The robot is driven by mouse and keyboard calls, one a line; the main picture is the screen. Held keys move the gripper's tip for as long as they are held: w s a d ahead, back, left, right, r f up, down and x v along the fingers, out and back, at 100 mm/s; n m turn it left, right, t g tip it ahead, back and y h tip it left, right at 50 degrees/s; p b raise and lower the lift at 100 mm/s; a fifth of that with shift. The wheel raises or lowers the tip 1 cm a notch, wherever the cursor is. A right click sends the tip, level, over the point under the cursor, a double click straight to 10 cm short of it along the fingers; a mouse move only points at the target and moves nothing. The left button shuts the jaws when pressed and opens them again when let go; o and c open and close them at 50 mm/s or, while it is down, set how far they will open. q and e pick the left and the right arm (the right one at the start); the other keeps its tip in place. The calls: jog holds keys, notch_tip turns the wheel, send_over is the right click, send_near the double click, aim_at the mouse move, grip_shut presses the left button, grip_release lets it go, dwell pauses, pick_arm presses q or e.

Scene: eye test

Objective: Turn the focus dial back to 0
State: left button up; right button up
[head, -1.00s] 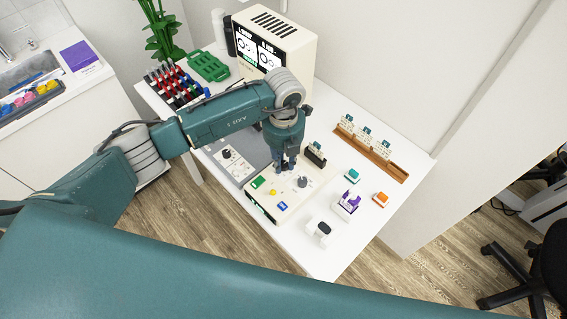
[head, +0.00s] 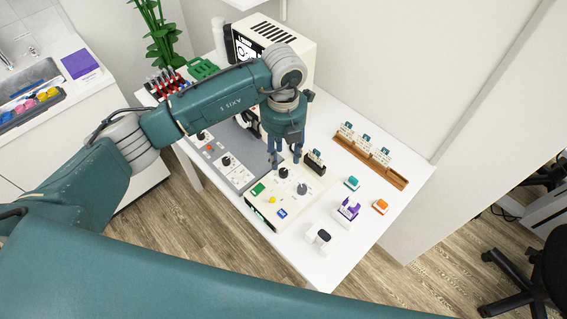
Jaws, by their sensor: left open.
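A cream console (head: 268,209) stands on the white table and has two dark dials on its top. One dial (head: 283,173) is just below my left gripper, and the other dial (head: 302,188) is to its right and nearer the front. The labels are too small to read, so I cannot tell which is the focus dial or where it points. My left gripper (head: 285,162) points down with its fingers apart, empty, above the rear of the console. It seems clear of the dial. My right gripper is not in view.
A dark block with a card (head: 315,162) stands close to the right of my left gripper. A grey panel with knobs (head: 238,176) lies left of the console. A wooden card rack (head: 371,162) and a purple item (head: 348,208) are on the right.

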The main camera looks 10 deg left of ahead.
pick_arm(q)
jog(key=shift+r, duration=2.4)
